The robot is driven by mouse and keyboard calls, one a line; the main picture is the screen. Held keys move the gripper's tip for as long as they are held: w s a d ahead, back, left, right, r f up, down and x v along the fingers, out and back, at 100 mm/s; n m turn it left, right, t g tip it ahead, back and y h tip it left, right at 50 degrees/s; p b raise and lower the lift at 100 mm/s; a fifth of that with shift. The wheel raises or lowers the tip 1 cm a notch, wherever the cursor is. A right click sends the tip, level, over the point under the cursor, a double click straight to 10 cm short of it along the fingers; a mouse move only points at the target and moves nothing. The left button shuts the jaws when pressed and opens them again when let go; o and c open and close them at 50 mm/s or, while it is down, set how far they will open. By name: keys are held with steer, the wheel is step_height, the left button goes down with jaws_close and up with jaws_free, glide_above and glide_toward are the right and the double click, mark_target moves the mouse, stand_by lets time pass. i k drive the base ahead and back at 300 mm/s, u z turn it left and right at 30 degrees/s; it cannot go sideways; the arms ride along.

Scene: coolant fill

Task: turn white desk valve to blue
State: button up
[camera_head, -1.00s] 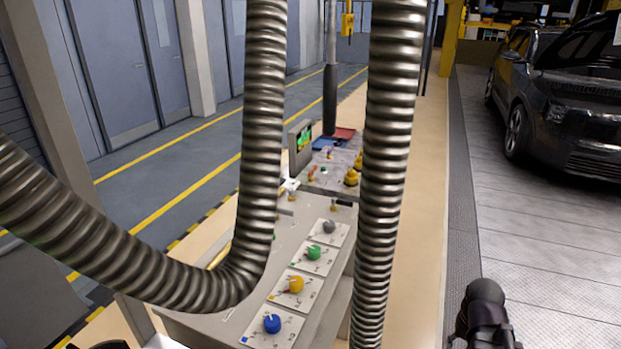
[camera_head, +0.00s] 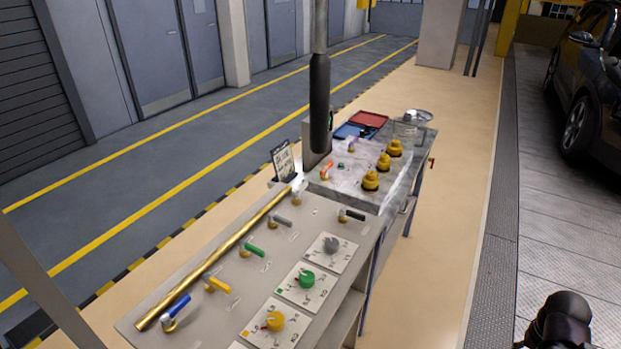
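A grey desk (camera_head: 205,287) carries a row of lever valves along a brass pipe: a blue lever (camera_head: 177,308), a yellow lever (camera_head: 217,286), a green lever (camera_head: 252,250), a grey-white lever (camera_head: 280,221) and a black lever (camera_head: 350,215). Beside them, on square white plates, are a grey knob (camera_head: 331,243), a green knob (camera_head: 306,278) and a yellow knob (camera_head: 274,321). The grey-white lever and the grey knob are the palest valves; I cannot tell which is called white. The plate markings are too small to read. A dark part of my arm shows at lower right; no gripper fingers are visible.
A brass pipe (camera_head: 216,258) runs along the desk's left side. A small sign (camera_head: 284,161) stands at its far end. Beyond are a second table (camera_head: 340,190) with yellow fittings (camera_head: 370,181), and a dark post (camera_head: 319,105). Clear floor (camera_head: 455,210) lies right of the desk; a car (camera_head: 588,80) stands farther right.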

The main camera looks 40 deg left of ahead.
mark_target(296, 193)
steer(key=u, duration=0.25)
steer(key=i, duration=0.75)
steer(key=u, duration=0.65)
steer(key=i, duration=0.5)
steer(key=u, duration=0.25)
